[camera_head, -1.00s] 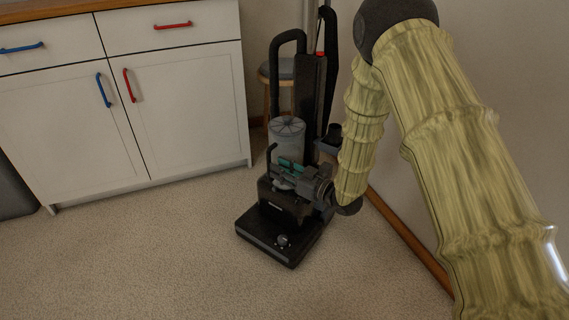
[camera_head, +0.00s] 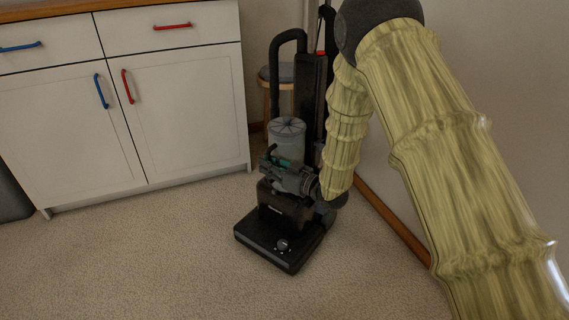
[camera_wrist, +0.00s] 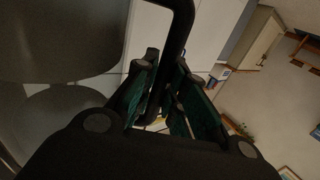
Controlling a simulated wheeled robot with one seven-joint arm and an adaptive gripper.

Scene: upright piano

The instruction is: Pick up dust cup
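The dust cup (camera_head: 287,143) is a grey, cloudy cylinder with a ribbed round lid, standing upright on the front of a black upright vacuum cleaner (camera_head: 292,240). In the wrist view its smooth grey body (camera_wrist: 65,40) fills the upper left, and its black curved handle (camera_wrist: 180,28) runs down between my fingers. My gripper (camera_head: 274,160) is at the front of the cup by the handle, above the black vacuum body. In the wrist view the green-padded fingers of my gripper (camera_wrist: 164,75) stand apart on either side of the handle. Firm contact is not visible.
White cabinets (camera_head: 190,110) with red and blue handles stand at the left. A round stool (camera_head: 264,75) is behind the vacuum. A wall with a wooden baseboard (camera_head: 395,220) is on the right. The carpet (camera_head: 130,260) in front is clear.

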